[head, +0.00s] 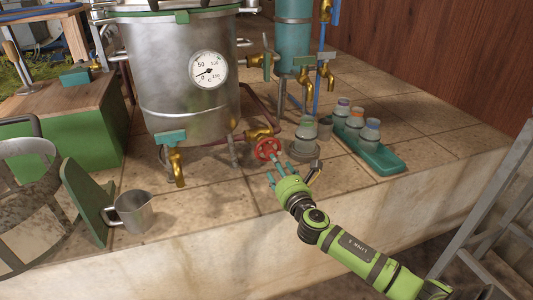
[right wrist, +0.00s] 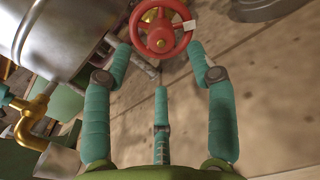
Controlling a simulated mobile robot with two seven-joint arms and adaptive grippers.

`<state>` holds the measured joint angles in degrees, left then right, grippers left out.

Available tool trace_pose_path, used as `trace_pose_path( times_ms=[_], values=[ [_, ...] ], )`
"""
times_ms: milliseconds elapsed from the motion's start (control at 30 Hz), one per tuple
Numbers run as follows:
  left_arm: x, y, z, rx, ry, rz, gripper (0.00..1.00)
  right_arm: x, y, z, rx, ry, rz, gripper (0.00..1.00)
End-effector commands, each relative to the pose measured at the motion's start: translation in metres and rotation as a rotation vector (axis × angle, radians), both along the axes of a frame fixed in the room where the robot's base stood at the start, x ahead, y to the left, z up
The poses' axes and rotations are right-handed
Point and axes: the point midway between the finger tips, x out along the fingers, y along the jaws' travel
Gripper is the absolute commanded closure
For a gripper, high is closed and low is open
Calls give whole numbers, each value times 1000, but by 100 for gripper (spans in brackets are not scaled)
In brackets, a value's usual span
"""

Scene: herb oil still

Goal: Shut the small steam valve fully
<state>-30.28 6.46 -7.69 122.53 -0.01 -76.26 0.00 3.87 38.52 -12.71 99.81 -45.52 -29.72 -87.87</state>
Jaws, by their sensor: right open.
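The small steam valve is a red spoked handwheel (head: 267,149) on a pipe in front of the steel still. In the right wrist view the red wheel (right wrist: 161,28) sits at the top, with a pale tag on its right rim. My right gripper (head: 281,171) is just in front of the wheel. Its teal fingers (right wrist: 159,50) are spread wide, one toward each side of the wheel, with nothing gripped. I cannot tell whether a fingertip touches the rim. How far the valve is turned cannot be read. My left gripper is not in view.
The steel still (head: 185,80) with its gauge (head: 208,69) stands behind the valve. Brass taps (head: 178,166) are close by. A teal tray (head: 382,163) with several jars is to the right, and a metal mug (head: 133,211) to the left. The front tiles are mostly clear.

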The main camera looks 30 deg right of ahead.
Motion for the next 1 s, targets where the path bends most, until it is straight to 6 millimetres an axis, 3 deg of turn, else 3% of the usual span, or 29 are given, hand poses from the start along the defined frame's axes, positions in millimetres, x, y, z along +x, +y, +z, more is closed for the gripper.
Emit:
trace_pose_path(
  times_ms=[500, 867, 933, 1000],
  values=[
    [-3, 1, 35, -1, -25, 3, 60, 61, -15, -3, 3, 2, -2, 42],
    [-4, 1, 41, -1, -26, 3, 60, 66, -16, -2, 4, 2, -1, 42],
    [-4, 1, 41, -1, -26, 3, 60, 66, -16, -2, 4, 2, -1, 62],
    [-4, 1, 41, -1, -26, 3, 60, 66, -16, -2, 4, 2, -1, 90]
  ],
)
